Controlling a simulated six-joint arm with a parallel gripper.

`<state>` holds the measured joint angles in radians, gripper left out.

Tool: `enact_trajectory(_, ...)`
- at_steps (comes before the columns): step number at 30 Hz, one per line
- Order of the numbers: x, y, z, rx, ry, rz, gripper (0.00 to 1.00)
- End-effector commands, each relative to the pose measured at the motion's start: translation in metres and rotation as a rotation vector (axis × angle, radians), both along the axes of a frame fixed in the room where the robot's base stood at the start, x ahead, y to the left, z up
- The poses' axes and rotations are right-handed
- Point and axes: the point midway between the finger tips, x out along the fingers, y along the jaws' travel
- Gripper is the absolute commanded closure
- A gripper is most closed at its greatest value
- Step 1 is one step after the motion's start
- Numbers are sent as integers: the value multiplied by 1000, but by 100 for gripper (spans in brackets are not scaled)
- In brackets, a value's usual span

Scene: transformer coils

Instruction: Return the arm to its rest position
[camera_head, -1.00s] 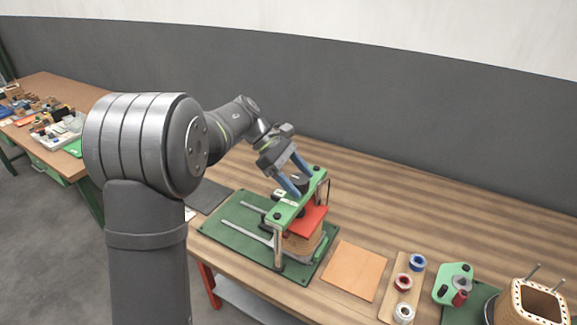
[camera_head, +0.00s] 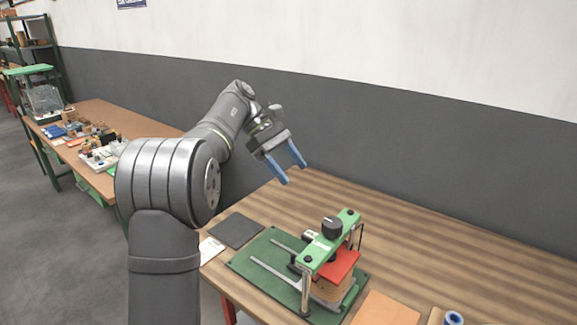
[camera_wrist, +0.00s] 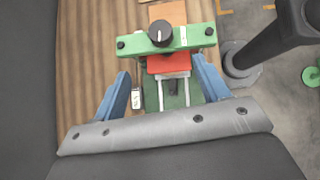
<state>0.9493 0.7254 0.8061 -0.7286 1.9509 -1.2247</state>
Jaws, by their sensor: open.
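My gripper (camera_head: 294,168) is open and empty, with its two blue fingers apart. It is raised above the back of the workbench, up and left of the press. The press has a green crossbar (camera_head: 326,245), a black knob (camera_head: 332,226), a red plate (camera_head: 344,264) and a wound coil (camera_head: 336,288) under the plate. It stands on a green base board (camera_head: 257,268). In the wrist view the green crossbar (camera_wrist: 168,39), knob (camera_wrist: 160,33) and red plate (camera_wrist: 168,64) show beyond and between the two blue fingers, clear of them.
A dark mat (camera_head: 236,230) and a white paper (camera_head: 211,249) lie left of the board. An orange-tan sheet (camera_head: 386,310) and a blue-topped spool (camera_head: 453,318) are at the front right. The bench behind the press is clear. A second table with parts (camera_head: 97,135) stands left.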

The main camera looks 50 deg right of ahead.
Motion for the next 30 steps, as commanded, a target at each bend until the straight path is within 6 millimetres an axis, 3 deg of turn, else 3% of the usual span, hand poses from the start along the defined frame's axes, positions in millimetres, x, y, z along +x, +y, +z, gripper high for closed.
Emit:
enact_trajectory(20, 0, 0, 0, 0, 0, 0, 32)
enact_trajectory(26, -11, -1, -10, 1, 1, -1, 32)
enact_trajectory(30, -29, -3, -27, 2, 1, -2, 32)
